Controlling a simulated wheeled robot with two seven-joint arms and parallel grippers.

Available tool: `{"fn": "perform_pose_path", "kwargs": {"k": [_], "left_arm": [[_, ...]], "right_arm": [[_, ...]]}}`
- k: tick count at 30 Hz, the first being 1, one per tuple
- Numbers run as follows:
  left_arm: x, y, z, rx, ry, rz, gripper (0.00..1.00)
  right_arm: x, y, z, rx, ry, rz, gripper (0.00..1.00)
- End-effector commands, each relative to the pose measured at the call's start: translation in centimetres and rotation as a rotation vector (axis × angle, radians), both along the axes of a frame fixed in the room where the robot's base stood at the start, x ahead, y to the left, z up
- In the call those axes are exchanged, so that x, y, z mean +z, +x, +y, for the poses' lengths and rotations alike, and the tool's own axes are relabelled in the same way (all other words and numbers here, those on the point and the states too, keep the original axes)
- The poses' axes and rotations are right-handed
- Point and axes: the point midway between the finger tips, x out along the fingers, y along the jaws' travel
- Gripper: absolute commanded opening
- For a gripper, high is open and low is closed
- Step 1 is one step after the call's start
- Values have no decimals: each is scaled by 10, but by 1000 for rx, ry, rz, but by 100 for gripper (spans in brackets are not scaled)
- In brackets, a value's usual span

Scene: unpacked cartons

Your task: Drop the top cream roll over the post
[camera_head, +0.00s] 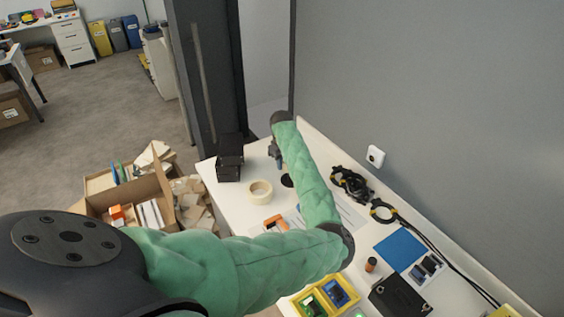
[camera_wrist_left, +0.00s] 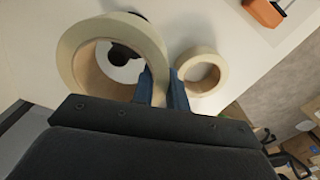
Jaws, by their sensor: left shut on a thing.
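My left gripper (camera_head: 279,165) is over the far part of the white table. In the left wrist view its blue fingers (camera_wrist_left: 164,92) are shut on the wall of a cream roll (camera_wrist_left: 72,52). The held roll is nearer the camera than a second cream roll (camera_wrist_left: 218,72), which lies flat on the table and also shows in the head view (camera_head: 252,197). A black round piece (camera_wrist_left: 122,52), which looks like the post or its base, shows through the held roll's hole; it also shows in the head view (camera_head: 287,181). Its height is unclear. My right gripper is out of view.
A black box (camera_head: 230,160) stands at the table's left edge. An orange tool (camera_head: 275,224) lies nearer. Black cable coils (camera_head: 352,183) lie along the wall at right. Cartons (camera_head: 150,200) stand left of the table (camera_head: 232,215).

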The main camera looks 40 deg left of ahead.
Motion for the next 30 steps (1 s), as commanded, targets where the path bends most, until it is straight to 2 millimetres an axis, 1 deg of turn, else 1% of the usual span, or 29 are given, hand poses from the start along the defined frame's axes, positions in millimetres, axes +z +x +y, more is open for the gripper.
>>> {"fn": "perform_pose_path", "kwargs": {"k": [1, 4, 8, 14, 26, 27, 29, 30], "left_arm": [[-2, 0, 0, 0, 0, 0, 0], [-5, 0, 0, 0, 0, 0, 0], [-9, 0, 0, 0, 0, 0, 0], [-15, 0, 0, 0, 1, 0, 0], [-29, 0, 0, 0, 1, 0, 0], [-29, 0, 0, 0, 1, 0, 17], [-29, 0, 0, 0, 1, 0, 29], [-29, 0, 0, 0, 1, 0, 36]], "right_arm": [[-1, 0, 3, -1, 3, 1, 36], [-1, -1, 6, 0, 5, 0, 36], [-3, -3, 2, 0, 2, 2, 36], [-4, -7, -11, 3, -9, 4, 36], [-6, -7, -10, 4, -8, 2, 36], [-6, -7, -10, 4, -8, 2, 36], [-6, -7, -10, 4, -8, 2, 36], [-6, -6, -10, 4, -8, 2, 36]]}}
